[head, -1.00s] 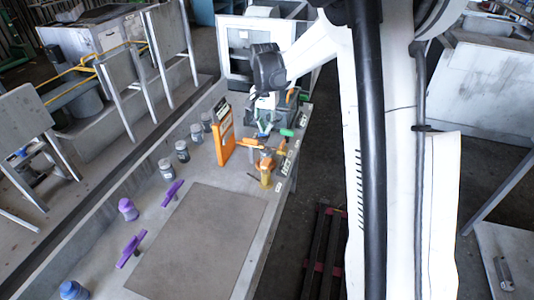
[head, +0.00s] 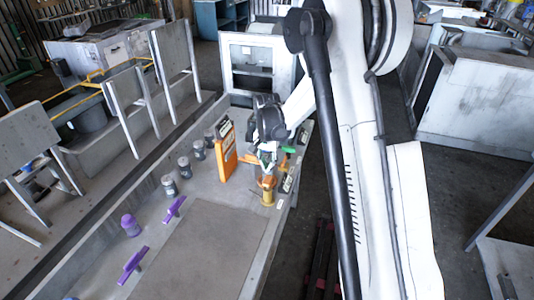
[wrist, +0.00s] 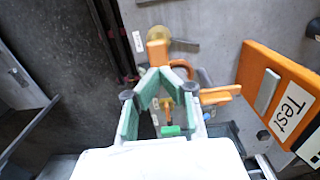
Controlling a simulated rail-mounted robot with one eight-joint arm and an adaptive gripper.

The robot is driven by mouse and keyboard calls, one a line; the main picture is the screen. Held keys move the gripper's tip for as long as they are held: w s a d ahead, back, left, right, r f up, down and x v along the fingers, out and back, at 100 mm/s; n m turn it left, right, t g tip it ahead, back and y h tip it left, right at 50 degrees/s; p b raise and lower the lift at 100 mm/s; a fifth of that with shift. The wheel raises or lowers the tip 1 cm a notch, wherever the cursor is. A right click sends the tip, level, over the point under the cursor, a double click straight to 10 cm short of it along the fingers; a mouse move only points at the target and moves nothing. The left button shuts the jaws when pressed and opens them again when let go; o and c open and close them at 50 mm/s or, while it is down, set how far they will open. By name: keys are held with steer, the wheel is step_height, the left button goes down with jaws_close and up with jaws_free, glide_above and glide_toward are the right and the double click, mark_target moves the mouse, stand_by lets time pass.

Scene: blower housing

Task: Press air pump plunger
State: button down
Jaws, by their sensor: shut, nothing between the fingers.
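The air pump shows as a small yellow-gold cylinder (head: 268,196) with orange parts at its top, standing near the bench's right edge. In the wrist view, an orange handle-like piece (wrist: 158,53) and a gold round part (wrist: 185,46) lie just beyond my fingertips. My gripper (head: 267,160) is just above the pump in the head view and hides part of its top. In the wrist view, my gripper (wrist: 166,72) has green-padded fingers drawn together at the tips, with nothing held. I cannot tell whether the fingertips touch the pump.
An orange panel (head: 223,151) stands left of the pump; its "Test" label shows in the wrist view (wrist: 292,105). Several grey-lidded jars (head: 185,167) line the bench's left side. Purple-handled tools (head: 133,265) lie in front beside a grey mat (head: 195,250).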

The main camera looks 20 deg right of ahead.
mark_target(267, 180)
steer(key=shift+f+p, duration=0.55)
steer(key=shift+f, duration=1.95)
step_height(267, 180, down, 4)
steer(key=b, duration=0.4)
steer(key=shift+r, duration=0.4)
step_height(267, 180, up, 14)
steer(key=shift+b, duration=0.85)
